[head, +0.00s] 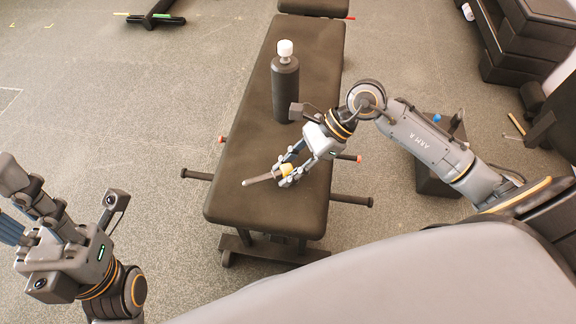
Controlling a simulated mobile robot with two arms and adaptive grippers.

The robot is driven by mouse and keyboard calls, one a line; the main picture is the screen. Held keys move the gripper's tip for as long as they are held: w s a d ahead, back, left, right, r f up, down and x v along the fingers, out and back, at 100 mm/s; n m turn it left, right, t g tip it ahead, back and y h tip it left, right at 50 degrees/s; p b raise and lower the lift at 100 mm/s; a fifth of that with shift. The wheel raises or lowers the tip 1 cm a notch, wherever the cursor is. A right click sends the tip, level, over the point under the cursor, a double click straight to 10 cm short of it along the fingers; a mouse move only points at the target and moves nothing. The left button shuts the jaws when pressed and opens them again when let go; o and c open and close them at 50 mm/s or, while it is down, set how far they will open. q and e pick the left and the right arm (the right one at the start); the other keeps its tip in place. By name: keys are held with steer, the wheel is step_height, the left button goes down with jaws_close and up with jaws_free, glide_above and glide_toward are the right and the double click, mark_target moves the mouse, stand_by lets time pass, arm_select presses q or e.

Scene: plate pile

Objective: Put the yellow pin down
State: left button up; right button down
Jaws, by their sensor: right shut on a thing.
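The yellow pin (262,179) has a yellow head and a grey metal shaft. My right gripper (286,171) is shut on it around the yellow head, above the near half of the dark padded bench (240,207). The shaft points left and lies close to the pad; I cannot tell whether it touches. My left gripper (12,205) is at the left edge, away from the bench. Its fingers are spread apart and nothing shows between them; part of them is cut off by the frame.
A black bottle (286,90) with a white cap stands upright on the bench beyond my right gripper. Pegs stick out from the bench's sides. A dark box (437,180) stands on the floor to the right. The bench's near left part is clear.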

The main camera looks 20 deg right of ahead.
steer(key=c, duration=1)
jaws_free()
steer(key=v, duration=1.2)
steer(key=shift+s, duration=0.1)
